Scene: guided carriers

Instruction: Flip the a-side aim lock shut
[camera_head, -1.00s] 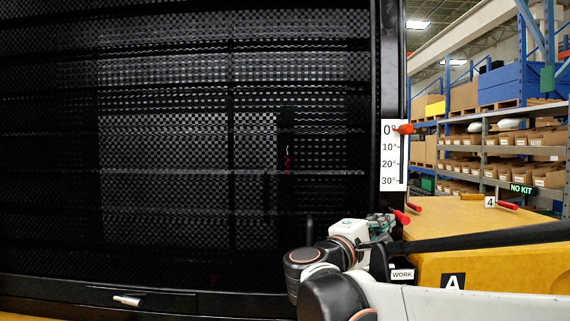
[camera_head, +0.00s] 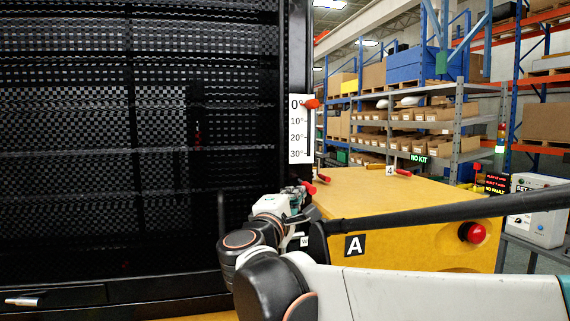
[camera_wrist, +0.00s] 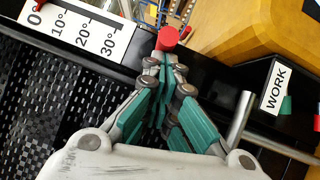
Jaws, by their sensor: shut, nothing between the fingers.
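A red-capped handle (camera_wrist: 168,38) lies just beyond my fingertips in the wrist view; it may be the a-side aim lock, but its lever is mostly hidden. In the head view, two red tips show by my gripper, one (camera_head: 323,177) farther out and one (camera_head: 309,188) close to the fingers. My gripper (camera_wrist: 165,62) is shut and empty, its fingertips together beside the red cap. I cannot tell whether they touch it. In the head view my gripper (camera_head: 298,194) is below the angle scale (camera_head: 300,130), whose red pointer (camera_head: 312,104) is at 0°. The scale also shows in the wrist view (camera_wrist: 85,30).
The black mesh carrier (camera_head: 130,150) fills the left. A yellow cabinet (camera_head: 440,235) marked A, with a red button (camera_head: 472,232), stands right of my gripper. The WORK label (camera_wrist: 274,88) and a metal bar (camera_wrist: 240,118) are close on the right in the wrist view.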

